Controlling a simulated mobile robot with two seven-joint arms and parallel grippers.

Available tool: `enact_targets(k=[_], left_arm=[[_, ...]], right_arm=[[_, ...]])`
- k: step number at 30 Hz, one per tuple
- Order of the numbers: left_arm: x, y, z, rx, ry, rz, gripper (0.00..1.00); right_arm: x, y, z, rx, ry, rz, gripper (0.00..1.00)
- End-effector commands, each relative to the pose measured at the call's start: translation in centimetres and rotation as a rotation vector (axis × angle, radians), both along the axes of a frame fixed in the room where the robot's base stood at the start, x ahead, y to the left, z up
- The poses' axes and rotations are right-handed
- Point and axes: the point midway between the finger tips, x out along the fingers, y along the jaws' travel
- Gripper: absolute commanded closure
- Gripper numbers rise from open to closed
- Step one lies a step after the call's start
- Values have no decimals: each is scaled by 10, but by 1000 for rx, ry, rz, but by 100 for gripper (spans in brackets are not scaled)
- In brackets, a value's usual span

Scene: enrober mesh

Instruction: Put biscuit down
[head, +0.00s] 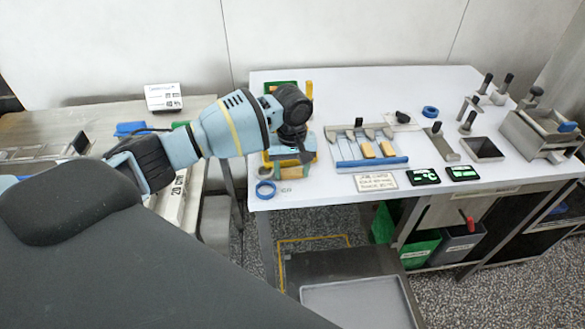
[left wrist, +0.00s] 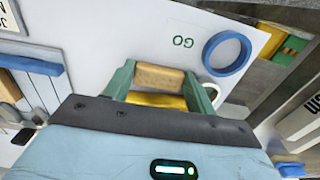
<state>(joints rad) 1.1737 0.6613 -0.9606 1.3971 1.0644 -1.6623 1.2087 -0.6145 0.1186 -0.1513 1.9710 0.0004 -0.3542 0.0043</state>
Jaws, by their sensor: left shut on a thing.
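In the left wrist view a tan biscuit (left wrist: 158,77) sits between the two green fingers of my left gripper (left wrist: 158,86), which is shut on it. A yellow part shows just behind it, between the fingers. In the head view my left gripper (head: 292,158) is over the front left part of the white table (head: 345,98); my wrist largely hides the biscuit there. A blue ring (head: 265,190) lies near the table's front left corner, beside a "GO" mark. The ring also shows in the left wrist view (left wrist: 227,53), apart from the biscuit. My right gripper is not in view.
A blue-edged rack (head: 372,163) with tan pieces and spatulas lies right of the gripper. Label cards and two dark displays (head: 423,177) lie along the front edge. Metal fixtures (head: 540,128) stand at right. A lower bench (head: 100,115) is at left.

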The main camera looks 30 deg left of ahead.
Motion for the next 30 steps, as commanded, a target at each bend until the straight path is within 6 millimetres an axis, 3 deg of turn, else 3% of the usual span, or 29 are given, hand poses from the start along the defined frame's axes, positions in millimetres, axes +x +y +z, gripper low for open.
enact_targets(k=[7,8,10,20,23,30], left_arm=[[0,0,-2,-1,-1,0,57],[0,0,-2,-2,-1,0,42],[0,0,-2,-1,-1,0,36],[0,0,1,0,-2,0,36],[1,0,12,-1,-5,0,36],[1,-1,60,-2,-9,-1,36]], right_arm=[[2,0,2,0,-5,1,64],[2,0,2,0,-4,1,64],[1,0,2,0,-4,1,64],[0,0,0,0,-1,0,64],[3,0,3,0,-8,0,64],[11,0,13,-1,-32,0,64]])
